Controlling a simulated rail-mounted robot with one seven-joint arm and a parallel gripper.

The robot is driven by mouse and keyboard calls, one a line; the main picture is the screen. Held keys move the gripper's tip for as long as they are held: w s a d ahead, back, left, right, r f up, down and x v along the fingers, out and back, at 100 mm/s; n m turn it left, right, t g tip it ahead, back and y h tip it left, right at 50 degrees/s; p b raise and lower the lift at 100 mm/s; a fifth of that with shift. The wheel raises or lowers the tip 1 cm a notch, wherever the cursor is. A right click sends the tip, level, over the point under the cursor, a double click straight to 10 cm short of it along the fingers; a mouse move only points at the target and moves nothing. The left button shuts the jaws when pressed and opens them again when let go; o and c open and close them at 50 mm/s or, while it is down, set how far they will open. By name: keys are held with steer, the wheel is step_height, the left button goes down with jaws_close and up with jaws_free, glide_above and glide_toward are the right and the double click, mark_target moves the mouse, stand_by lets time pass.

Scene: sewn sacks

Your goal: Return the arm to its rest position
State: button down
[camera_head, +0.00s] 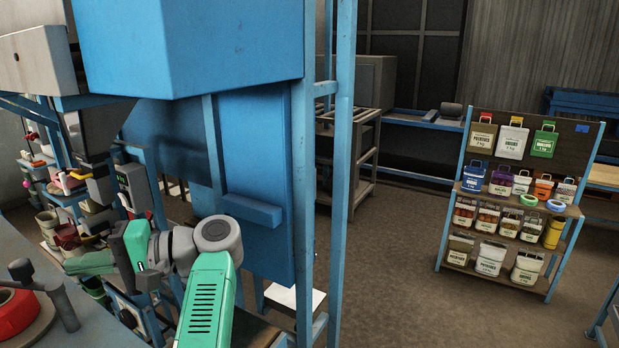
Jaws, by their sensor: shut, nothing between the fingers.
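My green and grey arm (208,300) rises from the bottom of the view and bends left at a round grey joint (217,235). My gripper (147,281) is at the arm's far end, left of that joint, in front of the blue machine's lower left side. It is small and partly turned away. It is shut, and I see nothing held in it.
A tall blue machine cabinet (250,165) and blue posts (342,170) stand close to my arm on the right. A red spool (14,313) sits at the lower left. A shelf rack (508,258) of labelled sacks stands at the right, with open floor (385,270) before it.

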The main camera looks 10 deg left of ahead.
steer(key=w+d+m+t+p, duration=0.2)
steer(key=w+d+t+p, duration=0.2)
steer(key=w+d+t, duration=0.4)
steer(key=w+d+r+m+t+h+p, duration=0.1)
steer(key=w+d+r+t+h+p, duration=0.1)
steer(key=d+r+t, duration=0.45)
steer(key=w+d+r+m+t+h+p, duration=0.1)
steer(key=w+d+r+t+h+p, duration=0.15)
steer(key=d+t, duration=0.6)
steer(key=s+d+r+m+t+h+p, duration=0.2)
steer(key=s+d+r+t+h, duration=0.8)
steer(key=s+d+r, duration=0.9)
steer(key=s+d+h+p, duration=0.1)
steer(key=s, duration=0.2)
steer(key=shift+s+d+t, duration=0.2)
steer(key=shift+s+t, duration=0.1)
steer(key=shift+t, duration=0.1)
steer(key=shift+r+y, duration=0.1)
steer(key=shift+y, duration=0.15)
